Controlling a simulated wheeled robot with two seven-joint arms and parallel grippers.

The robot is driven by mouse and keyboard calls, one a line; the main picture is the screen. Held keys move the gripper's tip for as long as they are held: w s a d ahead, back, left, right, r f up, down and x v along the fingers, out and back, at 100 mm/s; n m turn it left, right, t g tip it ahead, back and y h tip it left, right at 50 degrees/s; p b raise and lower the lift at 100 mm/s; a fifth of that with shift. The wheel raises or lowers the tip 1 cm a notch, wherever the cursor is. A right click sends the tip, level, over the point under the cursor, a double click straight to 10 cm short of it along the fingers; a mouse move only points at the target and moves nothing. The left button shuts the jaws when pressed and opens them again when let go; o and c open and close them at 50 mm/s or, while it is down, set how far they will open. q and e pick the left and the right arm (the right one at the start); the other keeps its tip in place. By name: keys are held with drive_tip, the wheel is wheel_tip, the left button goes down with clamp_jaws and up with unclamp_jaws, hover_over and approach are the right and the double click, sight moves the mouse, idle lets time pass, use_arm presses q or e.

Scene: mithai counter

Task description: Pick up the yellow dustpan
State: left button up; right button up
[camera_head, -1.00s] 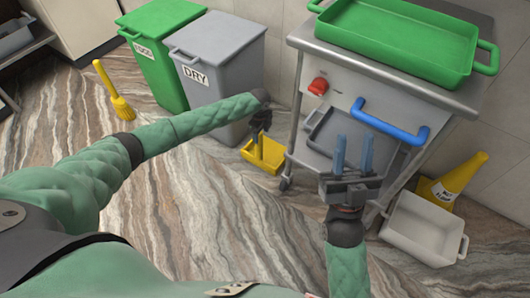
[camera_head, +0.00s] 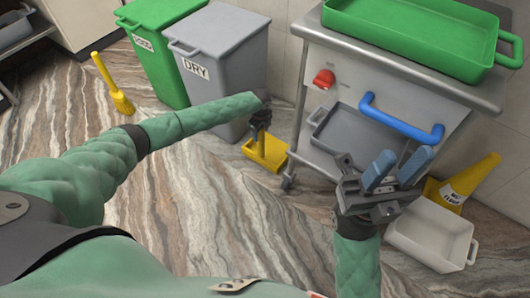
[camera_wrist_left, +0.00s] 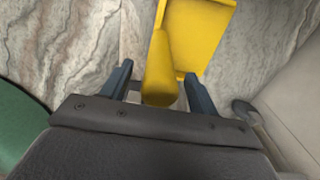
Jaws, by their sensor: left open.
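The yellow dustpan (camera_head: 266,153) lies on the marble floor between the grey bin and the steel cart. My left gripper (camera_head: 261,122) is directly above it in the head view and hides part of it. In the left wrist view, the dustpan (camera_wrist_left: 200,35) has its handle (camera_wrist_left: 159,75) reaching down between the two fingers of my left gripper (camera_wrist_left: 158,90). The fingers are open, one on each side of the handle. I cannot tell whether they touch it. My right gripper (camera_head: 396,172) is open and empty in front of the cart.
A grey bin (camera_head: 222,65) labelled DRY and a green bin (camera_head: 150,45) stand behind the dustpan. The steel cart (camera_head: 335,60) is close on its right. A yellow brush (camera_head: 122,102), a white tub (camera_head: 432,232) and a yellow floor sign (camera_head: 462,183) are on the floor.

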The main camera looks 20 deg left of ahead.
use_arm(q)
wheel_tip(320, 180, down, 3)
drive_tip(key=shift+r, duration=0.1)
clamp_jaws()
idle(0.3)
